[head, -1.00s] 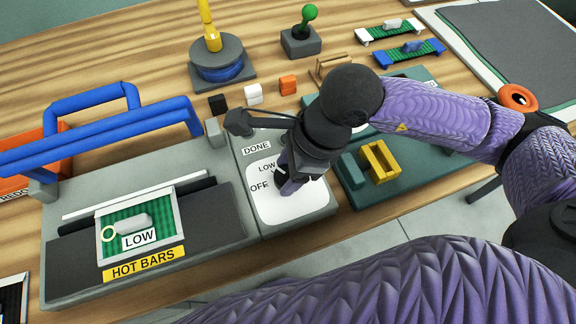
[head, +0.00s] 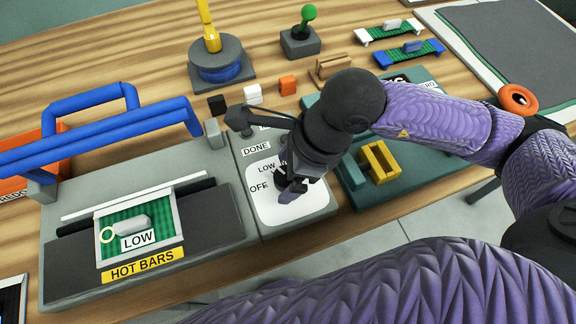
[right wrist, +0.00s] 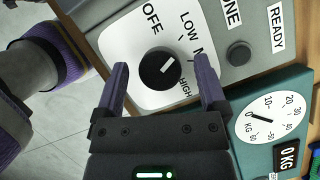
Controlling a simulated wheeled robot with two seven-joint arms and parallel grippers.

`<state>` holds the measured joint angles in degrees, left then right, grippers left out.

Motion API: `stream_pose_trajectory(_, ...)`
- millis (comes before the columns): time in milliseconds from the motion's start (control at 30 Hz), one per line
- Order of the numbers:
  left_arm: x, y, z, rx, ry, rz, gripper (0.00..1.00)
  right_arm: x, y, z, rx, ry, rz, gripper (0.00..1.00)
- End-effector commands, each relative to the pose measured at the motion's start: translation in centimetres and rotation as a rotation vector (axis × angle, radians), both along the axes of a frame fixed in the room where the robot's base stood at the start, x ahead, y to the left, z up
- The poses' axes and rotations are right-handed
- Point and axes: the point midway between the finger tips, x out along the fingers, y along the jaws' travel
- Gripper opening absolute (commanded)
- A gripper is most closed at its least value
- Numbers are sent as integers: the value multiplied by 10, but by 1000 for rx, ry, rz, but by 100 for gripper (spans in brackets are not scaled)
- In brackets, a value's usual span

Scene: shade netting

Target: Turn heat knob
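The black round heat knob (right wrist: 160,70) sits on a white dial plate (right wrist: 132,47) marked OFF, LOW, a partly hidden M label and HIGH. In the right wrist view its white pointer line is aimed up and right, roughly between LOW and the M label. My right gripper (right wrist: 161,76) is open, with one purple finger on each side of the knob and a visible gap to each. In the head view my right gripper (head: 289,187) is over the dial plate and hides the knob. My left gripper is not in view.
The hot bars unit (head: 70,275) with a green board and LOW tag stands left of the dial. A blue handle frame (head: 110,128) rises behind it. A teal scale (head: 420,150) with a yellow block (head: 380,161) stands at right. A button (right wrist: 238,53) is near the dial.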

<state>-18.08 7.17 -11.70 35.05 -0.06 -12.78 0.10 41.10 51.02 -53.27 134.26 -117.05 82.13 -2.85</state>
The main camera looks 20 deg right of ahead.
Motion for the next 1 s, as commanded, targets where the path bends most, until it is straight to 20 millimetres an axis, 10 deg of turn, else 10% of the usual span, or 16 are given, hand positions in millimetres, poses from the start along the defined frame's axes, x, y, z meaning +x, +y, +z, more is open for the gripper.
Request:
stream_pose_trajectory(267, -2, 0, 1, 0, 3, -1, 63, 0, -1, 2, 0, 0, 0, 92)
stream_pose_trajectory(700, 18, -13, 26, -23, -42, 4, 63, -11, -34, 87, -1, -3, -1, 92)
stream_pose_trajectory(1000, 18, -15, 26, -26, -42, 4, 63, -12, -36, 92, 0, 1, 0, 92)
